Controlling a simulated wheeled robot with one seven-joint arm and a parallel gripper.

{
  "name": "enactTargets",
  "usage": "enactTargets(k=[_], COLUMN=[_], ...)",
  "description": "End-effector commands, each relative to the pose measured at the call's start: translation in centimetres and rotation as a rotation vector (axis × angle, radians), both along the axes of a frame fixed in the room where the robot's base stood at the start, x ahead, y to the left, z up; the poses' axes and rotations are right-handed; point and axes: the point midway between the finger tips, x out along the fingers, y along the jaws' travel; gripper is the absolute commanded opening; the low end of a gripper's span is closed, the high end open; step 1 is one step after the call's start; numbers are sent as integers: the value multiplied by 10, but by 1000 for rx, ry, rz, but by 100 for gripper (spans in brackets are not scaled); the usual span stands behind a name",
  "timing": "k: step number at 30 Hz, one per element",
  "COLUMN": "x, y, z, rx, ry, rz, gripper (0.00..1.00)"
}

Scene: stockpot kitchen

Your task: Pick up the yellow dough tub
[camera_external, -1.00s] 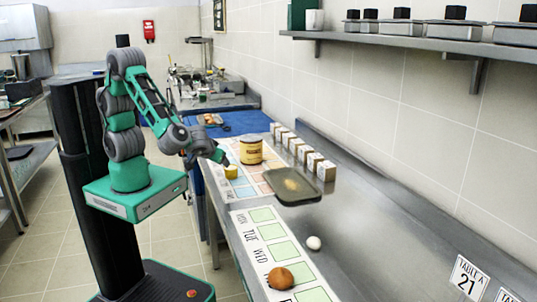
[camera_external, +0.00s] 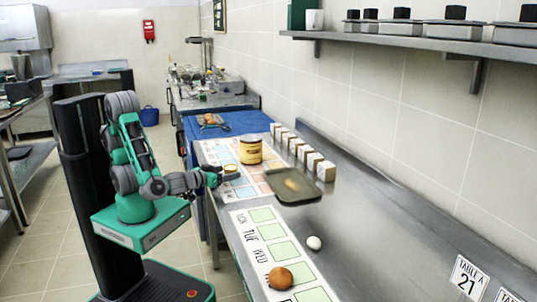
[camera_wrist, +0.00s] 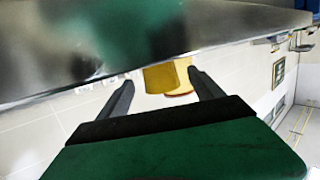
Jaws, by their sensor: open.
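The yellow dough tub (camera_external: 250,151), a round tub with a pale label, stands upright on the printed mat on the counter. A smaller yellow round object (camera_external: 231,169) sits on the mat nearer to my gripper. My gripper (camera_external: 218,174) is low at the counter's left edge, to the left of both and apart from the tub. In the wrist view, my gripper's fingers (camera_wrist: 158,84) are open and spread. Two overlapping yellow shapes (camera_wrist: 158,77) show in the gap beyond the fingertips; I cannot tell for certain which is the tub.
A dark tray (camera_external: 305,195) lies right of the tub, and several small boxes (camera_external: 314,163) line up behind it. A white egg-like ball (camera_external: 314,243) and a brown round item (camera_external: 280,278) are nearer the camera.

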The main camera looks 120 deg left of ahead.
Motion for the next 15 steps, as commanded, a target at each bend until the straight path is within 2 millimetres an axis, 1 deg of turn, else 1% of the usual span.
enactTargets(k=[1, 3, 6, 13, 15], x=[-1, 1, 4, 5, 5], y=[12, 22, 31, 32, 32], z=[-2, -4, -6, -7, -7], rx=[1, 1, 0, -1, -1], ry=[7, 7, 6, 7, 7], rz=[11, 10, 5, 2, 2], gripper=[76, 76, 76, 76, 70])
